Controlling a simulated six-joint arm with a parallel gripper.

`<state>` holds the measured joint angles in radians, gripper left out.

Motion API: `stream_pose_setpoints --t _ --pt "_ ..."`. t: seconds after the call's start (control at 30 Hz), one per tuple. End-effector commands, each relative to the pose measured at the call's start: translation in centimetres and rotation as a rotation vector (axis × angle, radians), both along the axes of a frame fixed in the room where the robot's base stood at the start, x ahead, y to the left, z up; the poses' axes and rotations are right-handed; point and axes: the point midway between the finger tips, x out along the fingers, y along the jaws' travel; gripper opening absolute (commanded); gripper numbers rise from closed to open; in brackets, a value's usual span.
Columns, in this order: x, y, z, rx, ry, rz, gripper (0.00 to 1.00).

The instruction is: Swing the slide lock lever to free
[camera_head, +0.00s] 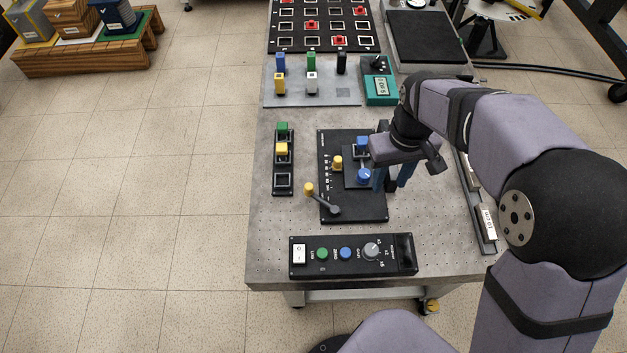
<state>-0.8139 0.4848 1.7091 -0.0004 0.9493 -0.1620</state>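A grey lever with a yellow knob (309,188) lies at the lower left of a black panel (350,212). It runs from its round pivot (334,210) up and left, so the knob is at the panel's left edge. A dark slide plate (352,180) on the panel carries two blue pieces (363,176), with a yellow knob (338,162) beside a marked scale. My gripper (393,183) points down at the panel's right edge, right of the blue pieces and away from the lever. Its two blue fingers stand apart. A dark piece shows between them; I cannot tell whether they touch it.
A control box (352,255) with buttons and a dial sits at the front. A narrow rack (283,182) with green and yellow blocks stands left of the panel. A grey plate (311,95) with pegs and a teal meter (380,90) are behind. The table surface around the lever knob is clear.

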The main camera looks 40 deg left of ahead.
Motion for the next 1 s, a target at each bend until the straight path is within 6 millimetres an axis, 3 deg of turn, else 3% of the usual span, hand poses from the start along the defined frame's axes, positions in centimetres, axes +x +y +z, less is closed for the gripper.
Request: stream_pose_setpoints --t 0.03,0.1,0.2,0.33,0.5,0.73,1.0 --pt "-1.5 3.4 0.0 -0.002 0.001 0.088 0.36" --pt "-3.4 6.9 -0.3 -0.002 0.002 0.181 0.36" --pt "-6.0 10.8 -0.6 -0.001 0.002 0.29 0.36" --pt "-8.6 13.8 -1.0 0.001 0.001 0.379 0.36" --pt "-9.9 15.0 -1.2 0.001 0.001 0.422 0.36" --pt "-9.9 15.1 -1.8 0.001 0.001 0.422 0.36" --pt "-9.9 15.0 -4.8 -0.002 0.002 0.421 0.36"
